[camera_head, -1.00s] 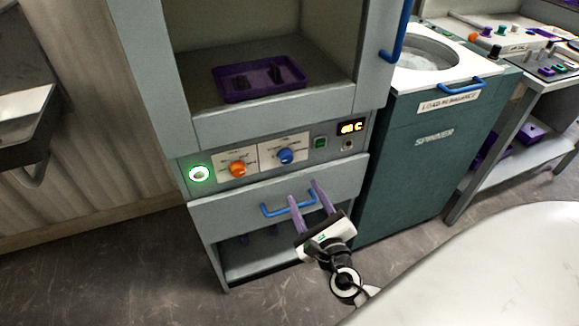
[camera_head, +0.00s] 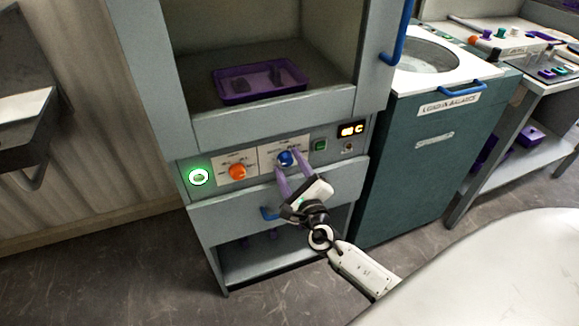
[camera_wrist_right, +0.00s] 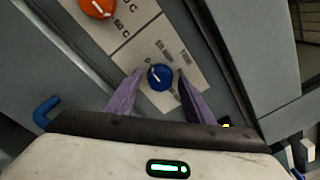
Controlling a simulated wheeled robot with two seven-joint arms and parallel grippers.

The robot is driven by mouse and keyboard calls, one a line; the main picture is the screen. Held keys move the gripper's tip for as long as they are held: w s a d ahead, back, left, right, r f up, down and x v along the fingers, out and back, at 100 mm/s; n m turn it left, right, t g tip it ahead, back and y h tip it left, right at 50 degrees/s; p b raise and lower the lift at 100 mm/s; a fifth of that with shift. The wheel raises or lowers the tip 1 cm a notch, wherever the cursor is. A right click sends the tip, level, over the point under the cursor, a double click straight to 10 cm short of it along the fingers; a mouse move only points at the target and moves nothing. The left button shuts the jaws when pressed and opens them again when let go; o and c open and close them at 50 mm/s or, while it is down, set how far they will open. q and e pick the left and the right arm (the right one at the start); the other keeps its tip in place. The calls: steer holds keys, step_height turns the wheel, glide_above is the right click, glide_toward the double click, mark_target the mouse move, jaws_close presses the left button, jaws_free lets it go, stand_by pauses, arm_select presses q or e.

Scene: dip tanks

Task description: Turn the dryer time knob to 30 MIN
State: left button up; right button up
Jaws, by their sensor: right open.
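The dryer panel holds an orange knob (camera_head: 237,172) on the left and a blue knob (camera_head: 285,158) to its right, each on a white label plate. The orange knob (camera_wrist_right: 97,5) is at the top. My left gripper is not in view.
A lit green ring button (camera_head: 198,177) is at the panel's left. A green switch (camera_head: 319,144) and a small display (camera_head: 351,129) are at the right. A purple tray (camera_head: 235,96) sits in the chamber above; the spinner (camera_head: 425,160) stands right.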

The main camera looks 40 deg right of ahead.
steer(key=c, duration=1)
steer(key=shift+c, duration=0.2)
